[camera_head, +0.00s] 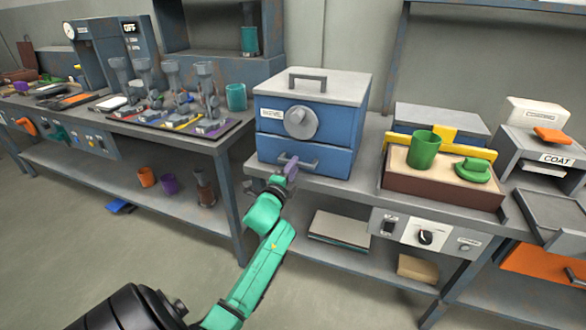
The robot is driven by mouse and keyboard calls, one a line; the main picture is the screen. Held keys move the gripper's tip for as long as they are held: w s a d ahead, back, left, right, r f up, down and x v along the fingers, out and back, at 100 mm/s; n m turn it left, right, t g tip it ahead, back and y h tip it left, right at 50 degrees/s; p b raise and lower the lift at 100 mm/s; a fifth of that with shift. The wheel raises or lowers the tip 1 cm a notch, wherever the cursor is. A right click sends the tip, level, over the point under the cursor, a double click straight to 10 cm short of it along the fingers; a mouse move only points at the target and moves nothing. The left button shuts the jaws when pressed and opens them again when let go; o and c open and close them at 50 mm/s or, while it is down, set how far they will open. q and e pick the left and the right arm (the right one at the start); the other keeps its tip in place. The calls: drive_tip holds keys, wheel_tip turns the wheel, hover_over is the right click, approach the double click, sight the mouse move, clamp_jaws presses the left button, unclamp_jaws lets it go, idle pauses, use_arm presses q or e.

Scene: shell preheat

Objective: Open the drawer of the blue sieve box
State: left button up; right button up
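The blue sieve box (335,132) stands on the grey bench in the middle, with a grey lid, a top handle and a round grey dial on its upper front. Its drawer (333,161) is the lower blue front panel and looks flush with the box. The drawer's grey bar handle (308,164) is partly hidden by my gripper. My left gripper (291,168) is at the left part of this handle, with a purple-grey part in front of it. The fingers are too small to show whether they are open or shut on the handle. My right gripper is out of view.
Right of the box is a brown sand tray (440,189) with a green cup (424,149) and a green piece (473,170). A teal cup (236,97) and several grey tools stand on the left bench. A control panel (425,238) sits below the bench edge.

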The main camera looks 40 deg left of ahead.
use_arm(q)
clamp_jaws()
idle(1.2)
